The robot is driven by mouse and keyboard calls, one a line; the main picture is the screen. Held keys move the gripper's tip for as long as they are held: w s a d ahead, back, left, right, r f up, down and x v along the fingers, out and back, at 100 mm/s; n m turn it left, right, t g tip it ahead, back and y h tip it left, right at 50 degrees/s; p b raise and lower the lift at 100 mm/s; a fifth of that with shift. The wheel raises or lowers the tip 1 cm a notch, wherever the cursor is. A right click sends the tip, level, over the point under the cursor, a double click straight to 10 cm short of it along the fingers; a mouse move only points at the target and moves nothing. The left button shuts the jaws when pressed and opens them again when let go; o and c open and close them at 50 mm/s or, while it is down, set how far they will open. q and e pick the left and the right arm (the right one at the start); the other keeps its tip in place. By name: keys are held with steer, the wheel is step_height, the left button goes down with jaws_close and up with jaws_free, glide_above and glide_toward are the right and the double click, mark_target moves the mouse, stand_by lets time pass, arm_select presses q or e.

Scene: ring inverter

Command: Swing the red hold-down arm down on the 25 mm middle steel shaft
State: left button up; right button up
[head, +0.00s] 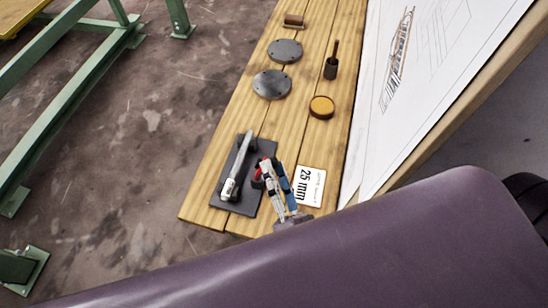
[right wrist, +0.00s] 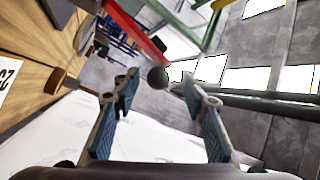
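The steel shaft (head: 242,161) lies lengthwise over a dark base plate (head: 219,195) at the near end of the wooden bench. The red hold-down arm (head: 258,174) shows in the head view only as a small red part beside my right gripper (head: 268,168), which hides much of it. In the right wrist view the red hold-down arm (right wrist: 137,32) ends in a dark round knob (right wrist: 158,77). The knob appears between the open fingertips of my right gripper (right wrist: 156,83), with a gap on each side. My left gripper is out of view.
A white card marked 25 mm (head: 311,184) lies right of the gripper. Grey discs (head: 272,84), an orange-topped round piece (head: 321,107) and a dark cup with a handle (head: 331,68) stand farther up the bench. A drawing sheet (head: 430,70) lies to the right.

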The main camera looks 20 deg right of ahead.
steer(key=shift+d+x, duration=0.2)
steer(key=shift+x, duration=0.8)
steer(key=shift+w, duration=0.2)
steer(key=c, duration=0.5)
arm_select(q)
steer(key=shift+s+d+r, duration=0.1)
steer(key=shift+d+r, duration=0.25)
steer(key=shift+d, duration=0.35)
arm_select(e)
jaws_close()
